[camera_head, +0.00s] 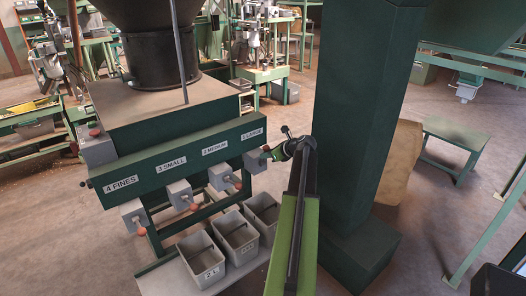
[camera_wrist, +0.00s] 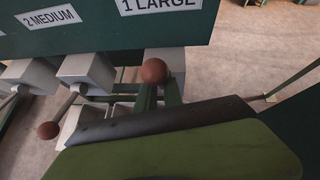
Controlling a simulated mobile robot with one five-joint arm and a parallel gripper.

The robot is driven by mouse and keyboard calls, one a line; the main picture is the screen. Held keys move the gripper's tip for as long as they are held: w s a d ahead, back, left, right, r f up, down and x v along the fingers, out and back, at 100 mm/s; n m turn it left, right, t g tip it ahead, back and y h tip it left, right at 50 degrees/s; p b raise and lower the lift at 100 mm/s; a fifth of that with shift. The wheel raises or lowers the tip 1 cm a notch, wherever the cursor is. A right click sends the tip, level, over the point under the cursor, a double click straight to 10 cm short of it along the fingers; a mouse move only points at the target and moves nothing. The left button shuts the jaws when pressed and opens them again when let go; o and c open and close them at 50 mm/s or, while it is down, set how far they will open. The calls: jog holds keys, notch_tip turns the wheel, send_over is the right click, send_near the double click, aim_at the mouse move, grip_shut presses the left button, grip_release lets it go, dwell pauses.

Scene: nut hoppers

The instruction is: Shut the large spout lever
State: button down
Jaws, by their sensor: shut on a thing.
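The large spout (camera_head: 257,160) is a grey block under the "1 LARGE" label at the right end of the green hopper beam. Its lever (camera_head: 266,148) ends in a red-brown ball knob. My gripper (camera_head: 275,154) is at this lever and shut on it. In the wrist view the lever's knob (camera_wrist: 154,71) shows just beyond my dark finger, below the "1 LARGE" label. My gripper hides most of the lever's rod, so its exact angle is hard to tell.
The medium (camera_head: 221,177), small (camera_head: 181,194) and fines (camera_head: 133,215) spouts sit leftward with similar red-knobbed levers. Grey bins (camera_head: 203,262) stand below. A thick green column (camera_head: 361,110) rises close to the right of my arm.

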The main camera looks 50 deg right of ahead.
jog(key=shift+w+r, duration=0.4)
jog(key=shift+w, duration=0.25)
jog(key=c, duration=1.8)
grip_release()
jog(key=shift+d, duration=0.15)
jog(key=o, duration=0.3)
jog(key=shift+w+a, duration=0.1)
jog(key=shift+a, duration=0.1)
jog(key=shift+s+d+f, duration=0.15)
jog(key=shift+s, duration=0.1)
jog(key=shift+s+r+p, duration=0.3)
jog(key=p+v, duration=0.8)
jog(key=v, duration=0.8)
jog(key=shift+s+p, duration=0.4)
